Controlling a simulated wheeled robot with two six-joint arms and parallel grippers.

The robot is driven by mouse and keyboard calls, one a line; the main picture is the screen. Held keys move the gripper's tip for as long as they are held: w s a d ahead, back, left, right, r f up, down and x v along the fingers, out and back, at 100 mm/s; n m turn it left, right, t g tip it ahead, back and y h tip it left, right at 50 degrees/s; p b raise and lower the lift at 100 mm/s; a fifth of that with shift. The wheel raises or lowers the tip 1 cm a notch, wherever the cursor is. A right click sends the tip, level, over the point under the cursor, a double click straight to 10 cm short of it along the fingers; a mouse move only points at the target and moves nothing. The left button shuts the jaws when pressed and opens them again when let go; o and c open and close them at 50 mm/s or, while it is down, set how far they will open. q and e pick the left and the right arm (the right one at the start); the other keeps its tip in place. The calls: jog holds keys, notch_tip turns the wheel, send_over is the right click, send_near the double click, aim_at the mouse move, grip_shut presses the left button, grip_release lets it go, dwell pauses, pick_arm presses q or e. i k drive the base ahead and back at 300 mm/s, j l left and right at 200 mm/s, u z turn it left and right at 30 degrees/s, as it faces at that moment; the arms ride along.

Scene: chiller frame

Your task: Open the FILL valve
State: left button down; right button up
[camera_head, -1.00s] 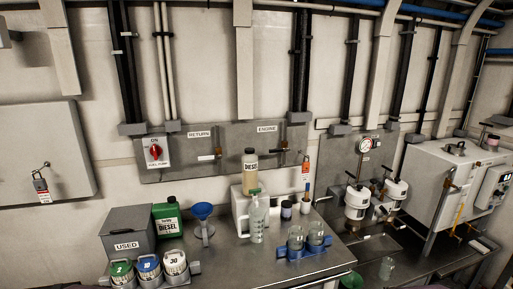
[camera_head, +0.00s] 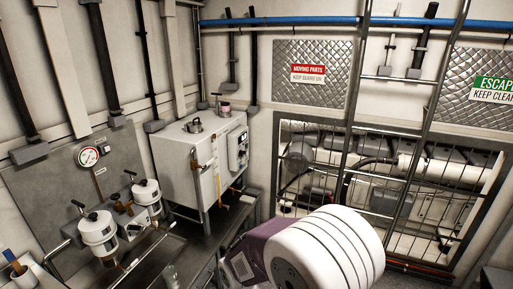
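No label reading FILL can be made out, so I cannot tell which valve is the FILL valve. A white tank (camera_head: 178,152) stands at the back, with brass-coloured fittings (camera_head: 195,163) on its front and an orange-yellow handle or pipe (camera_head: 223,204) low near its front edge. Between two white filter housings (camera_head: 98,235) (camera_head: 148,195) on the left is a small brass valve or fitting (camera_head: 122,206). Neither gripper is in view. A large white and purple part of my own arm fills the lower middle.
A round gauge (camera_head: 88,156) sits on the grey wall panel at left. A dark metal bench (camera_head: 195,245) runs below the housings and tank. Behind a barred guard (camera_head: 395,180) lies machinery. A ladder rail (camera_head: 357,95) stands before the back wall, which carries warning signs (camera_head: 316,74).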

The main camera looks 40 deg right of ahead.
aim_at(209, 162)
jog(key=i+l+z, duration=0.2)
jog(key=i+l, duration=0.15)
jog(key=l, duration=0.2)
jog(key=i+l+z, duration=0.2)
jog(key=i+l, duration=0.15)
jog(key=l, duration=0.15)
jog(key=i+l+z, duration=0.15)
jog(key=i, duration=0.3)
jog(key=i+l+z, duration=0.1)
jog(key=i, duration=0.35)
jog(key=l, duration=0.1)
